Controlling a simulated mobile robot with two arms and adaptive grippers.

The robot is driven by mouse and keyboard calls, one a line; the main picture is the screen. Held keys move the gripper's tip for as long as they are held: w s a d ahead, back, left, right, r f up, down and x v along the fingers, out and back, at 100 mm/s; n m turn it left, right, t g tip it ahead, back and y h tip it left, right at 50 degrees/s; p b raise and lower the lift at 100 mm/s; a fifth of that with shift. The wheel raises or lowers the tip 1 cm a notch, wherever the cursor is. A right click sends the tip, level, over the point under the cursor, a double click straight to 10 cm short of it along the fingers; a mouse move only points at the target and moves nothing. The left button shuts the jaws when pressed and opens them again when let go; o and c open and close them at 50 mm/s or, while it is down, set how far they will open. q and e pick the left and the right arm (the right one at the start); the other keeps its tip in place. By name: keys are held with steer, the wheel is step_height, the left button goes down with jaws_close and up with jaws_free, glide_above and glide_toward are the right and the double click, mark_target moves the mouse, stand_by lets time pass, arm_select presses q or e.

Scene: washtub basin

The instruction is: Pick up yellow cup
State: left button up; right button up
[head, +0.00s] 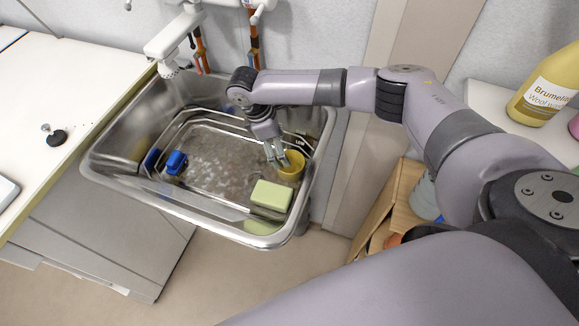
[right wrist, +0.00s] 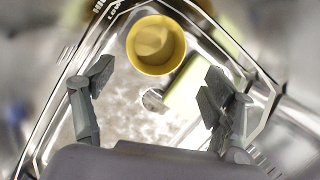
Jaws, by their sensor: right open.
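The yellow cup (head: 292,166) stands in the right part of the metal washtub basin (head: 125,180), on the basin's wet floor. In the right wrist view the cup (right wrist: 155,45) shows its round open mouth, beyond the fingertips and near the top of the picture. My right gripper (head: 277,158) reaches down into the basin, right beside the cup's left side in the head view. In the right wrist view the right gripper (right wrist: 152,85) has its two fingers spread wide, with nothing held between them. My left gripper is not in view.
A pale green block (head: 271,196) lies just in front of the cup. A blue object (head: 176,162) is at the basin's left. A faucet (head: 172,55) hangs over the back left rim. A yellow bottle (head: 547,88) stands on the right shelf.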

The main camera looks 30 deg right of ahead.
glide_toward(294, 170)
steer(key=shift+s+f, duration=0.1)
steer(key=shift+s, duration=0.1)
steer(key=shift+s+d+f, duration=0.1)
steer(key=shift+d+f, duration=0.05)
steer(key=shift+f, duration=0.25)
steer(key=x, duration=0.5)
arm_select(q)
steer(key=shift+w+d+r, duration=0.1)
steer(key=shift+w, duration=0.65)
arm_select(e)
steer(key=shift+c, duration=0.3)
steer(key=c, duration=0.9)
